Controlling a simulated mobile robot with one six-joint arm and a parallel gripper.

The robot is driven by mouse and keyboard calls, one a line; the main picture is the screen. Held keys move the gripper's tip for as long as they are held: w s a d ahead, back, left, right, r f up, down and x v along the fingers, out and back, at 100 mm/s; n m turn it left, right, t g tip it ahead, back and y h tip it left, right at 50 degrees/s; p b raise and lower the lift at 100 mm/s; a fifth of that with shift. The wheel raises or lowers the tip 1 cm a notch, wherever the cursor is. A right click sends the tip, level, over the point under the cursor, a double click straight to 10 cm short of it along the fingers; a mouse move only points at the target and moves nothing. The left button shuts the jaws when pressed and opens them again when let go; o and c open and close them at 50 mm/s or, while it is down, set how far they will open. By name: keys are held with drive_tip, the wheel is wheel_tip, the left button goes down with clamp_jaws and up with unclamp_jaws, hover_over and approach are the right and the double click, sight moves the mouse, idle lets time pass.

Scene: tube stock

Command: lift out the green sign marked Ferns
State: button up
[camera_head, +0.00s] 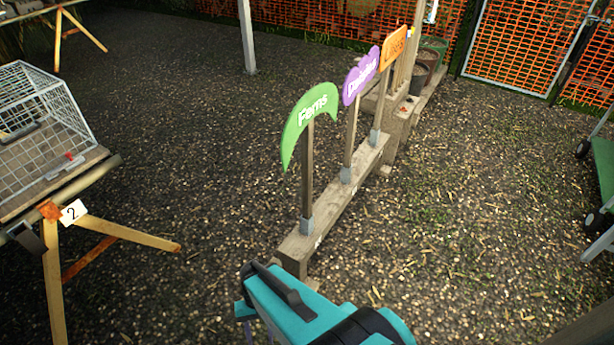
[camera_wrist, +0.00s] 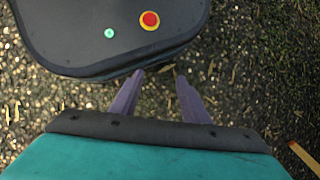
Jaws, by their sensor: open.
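The green sign marked Ferns (camera_head: 312,112) is leaf-shaped and stands upright on a wooden stake, its foot in a grey socket (camera_head: 307,225) at the near end of a low wooden beam (camera_head: 334,203). My teal arm shows at the bottom of the head view, in front of the beam's near end; my gripper's fingers are not clear there. In the wrist view my gripper (camera_wrist: 158,78) is open and empty, its two purple-grey fingers apart above the gravel. The sign does not show in the wrist view.
Behind Ferns on the same beam stand a purple sign (camera_head: 361,75) and an orange sign (camera_head: 393,47), with pots (camera_head: 424,75) farther back. Gravel between is clear.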

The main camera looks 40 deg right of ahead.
drive_tip(key=w+d+r+m+t+y+b, duration=0.3)
drive_tip(key=w+d+r+m+t, duration=0.25)
drive_tip(key=w+d+m, duration=0.3)
drive_tip(key=w+d+r+m+t+y+b, duration=0.25)
drive_tip(key=w+d+r+m+t, duration=0.3)
drive_tip(key=w+d+m, duration=0.35)
drive_tip(key=s+d+r+m+t+h+b, duration=0.1)
drive_tip(key=d+r+m+t, duration=0.2)
drive_tip(key=d, duration=0.7)
drive_tip(key=s+d+r+m+t+h+b, duration=0.1)
drive_tip(key=d+r+m+t, duration=0.3)
drive_tip(key=d+r, duration=0.4)
drive_tip(key=s+d+r+m+t+h+b, duration=0.1)
drive_tip(key=d+r, duration=0.4)
drive_tip(key=d, duration=0.7)
drive_tip(key=s+m+t+h, duration=0.1)
drive_tip(key=m+t, duration=0.1)
drive_tip(key=shift+s+d+r+t+h+b, duration=0.2)
drive_tip(key=shift+s+d+t+h+b, duration=0.1)
drive_tip(key=shift+t+h, duration=0.1)
drive_tip(key=shift+w, duration=0.2)
